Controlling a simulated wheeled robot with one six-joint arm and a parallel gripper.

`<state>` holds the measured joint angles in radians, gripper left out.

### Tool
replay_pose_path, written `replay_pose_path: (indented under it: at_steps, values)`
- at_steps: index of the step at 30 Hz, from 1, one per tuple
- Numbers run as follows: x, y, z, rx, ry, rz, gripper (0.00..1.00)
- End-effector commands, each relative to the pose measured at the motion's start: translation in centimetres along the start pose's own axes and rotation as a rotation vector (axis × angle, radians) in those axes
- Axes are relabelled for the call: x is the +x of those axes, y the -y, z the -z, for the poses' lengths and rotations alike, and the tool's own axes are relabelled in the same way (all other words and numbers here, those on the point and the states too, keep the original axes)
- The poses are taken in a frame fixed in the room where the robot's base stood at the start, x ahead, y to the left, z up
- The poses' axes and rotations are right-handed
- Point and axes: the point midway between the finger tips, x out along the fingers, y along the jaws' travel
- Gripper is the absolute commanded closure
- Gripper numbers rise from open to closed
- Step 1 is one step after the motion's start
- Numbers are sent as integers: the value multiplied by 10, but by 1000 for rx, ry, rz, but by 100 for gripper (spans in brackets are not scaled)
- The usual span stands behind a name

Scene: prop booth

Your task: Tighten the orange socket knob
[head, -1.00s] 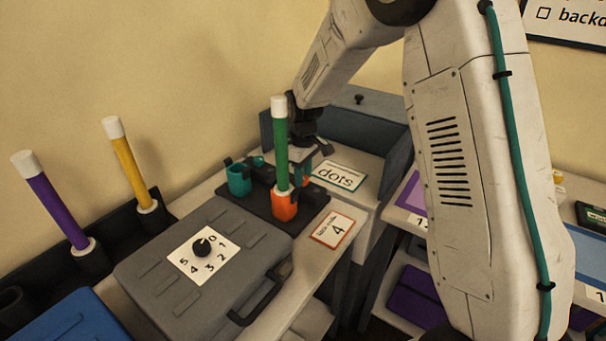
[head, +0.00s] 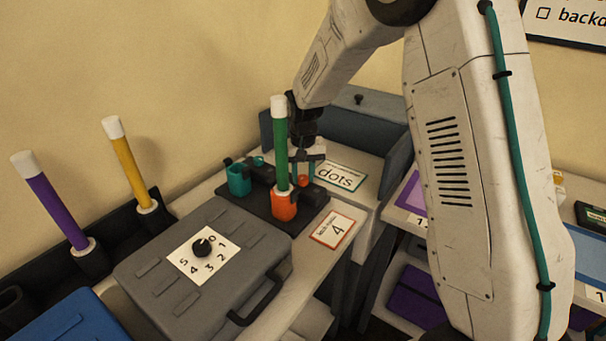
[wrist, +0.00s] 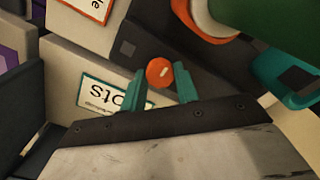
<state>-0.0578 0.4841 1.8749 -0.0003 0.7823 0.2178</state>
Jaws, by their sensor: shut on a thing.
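The orange socket (head: 284,205) sits on the dark base and holds an upright green stick (head: 280,140) with a white top. In the wrist view, the socket (wrist: 210,22) and the green stick (wrist: 275,20) are at the upper right. The round orange knob (wrist: 159,72), with a pale mark on its face, lies between the two teal fingers of my gripper (wrist: 161,82), which is shut on it. In the head view, my gripper (head: 304,172) is just behind and right of the green stick, which partly hides it and the knob.
A teal socket (head: 239,181) stands empty left of the orange one. A grey case (head: 150,262) with a numbered dial (head: 202,247) is in front. Purple (head: 57,210) and yellow (head: 128,172) sticks stand at left. A card reading 4 (head: 332,230) and a "dots" card (head: 340,176) lie at right.

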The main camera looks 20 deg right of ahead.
Motion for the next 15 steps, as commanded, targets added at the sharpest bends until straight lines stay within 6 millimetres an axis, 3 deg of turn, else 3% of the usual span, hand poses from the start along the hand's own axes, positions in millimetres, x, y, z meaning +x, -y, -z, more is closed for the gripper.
replay_pose_path:
  at_steps: [15]
  values:
    - [0, 1, 0, 101, 1, 0, 92]
